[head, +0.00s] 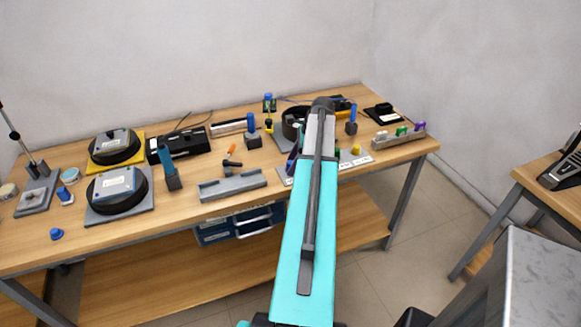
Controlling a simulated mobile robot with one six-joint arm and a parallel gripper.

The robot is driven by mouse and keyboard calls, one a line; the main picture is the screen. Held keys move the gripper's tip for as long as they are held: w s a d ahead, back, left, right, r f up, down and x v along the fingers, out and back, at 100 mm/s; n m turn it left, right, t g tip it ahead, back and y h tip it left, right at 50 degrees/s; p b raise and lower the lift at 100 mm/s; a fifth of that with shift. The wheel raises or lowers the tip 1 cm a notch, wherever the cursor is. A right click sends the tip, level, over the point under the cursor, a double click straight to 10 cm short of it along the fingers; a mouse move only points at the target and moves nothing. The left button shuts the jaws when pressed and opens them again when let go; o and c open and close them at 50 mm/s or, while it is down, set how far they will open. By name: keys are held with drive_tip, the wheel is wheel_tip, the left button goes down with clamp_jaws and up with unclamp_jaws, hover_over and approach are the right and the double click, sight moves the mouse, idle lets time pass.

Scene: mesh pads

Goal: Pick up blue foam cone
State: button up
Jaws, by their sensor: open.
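A small blue piece (56,233), which looks like the blue foam cone, sits on the bare wood near the front left edge of the workbench (140,240). It is too small to be sure of its exact shape. My arm reaches from the bottom of the head view up over the right half of the bench, far to the right of the blue piece. I cannot make out my gripper; the arm seems to hide it.
A round black device on a grey pad (147,205) stands right of the blue piece. A small blue-topped item (67,197) stands behind it. A grey tray (232,185) lies mid-bench. Several tools and blue-handled holders crowd the back. Bare wood surrounds the blue piece.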

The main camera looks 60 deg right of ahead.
sight(289, 162)
idle(0.4)
drive_tip(key=c, duration=1.1)
drive_tip(key=shift+r, duration=0.2)
drive_tip(key=shift+r+b, duration=0.85)
drive_tip(key=shift+r, duration=0.75)
drive_tip(key=s+b, duration=0.1)
drive_tip(key=s, duration=0.4)
drive_tip(key=s+d+r+b, duration=0.1)
drive_tip(key=s, duration=0.4)
drive_tip(key=s+b, duration=0.1)
drive_tip(key=s, duration=0.5)
drive_tip(key=shift+d+r, duration=0.25)
drive_tip(key=shift+d, duration=0.05)
drive_tip(key=shift+w, duration=0.1)
